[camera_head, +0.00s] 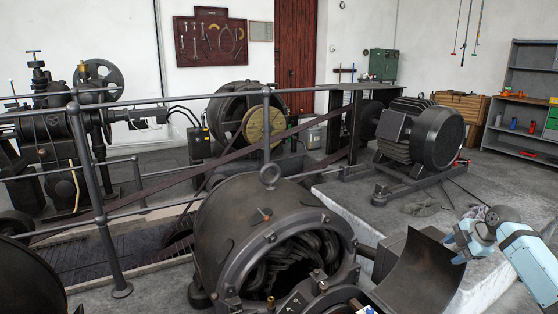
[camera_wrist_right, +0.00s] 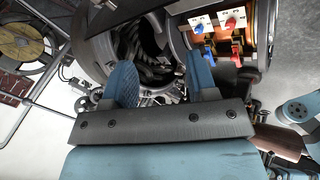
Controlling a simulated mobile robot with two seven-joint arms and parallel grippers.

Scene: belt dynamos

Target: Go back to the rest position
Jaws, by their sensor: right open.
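My right gripper (camera_head: 457,243) is at the lower right of the head view, its arm coming in from the right edge. In the right wrist view the two blue fingers of the right gripper (camera_wrist_right: 161,78) stand apart with nothing between them. Beyond the fingers is the open end of a dark dynamo (camera_wrist_right: 135,45), with its coils showing. The same dynamo (camera_head: 235,225) fills the lower middle of the head view, left of the gripper and apart from it.
A curved dark metal cover (camera_head: 425,275) stands open beside the dynamo, close to the right gripper. A terminal block with red and blue knobs (camera_wrist_right: 222,35) is near the fingers in the wrist view. A motor (camera_head: 420,135) sits on the plinth behind. Grey railings (camera_head: 105,220) run at left.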

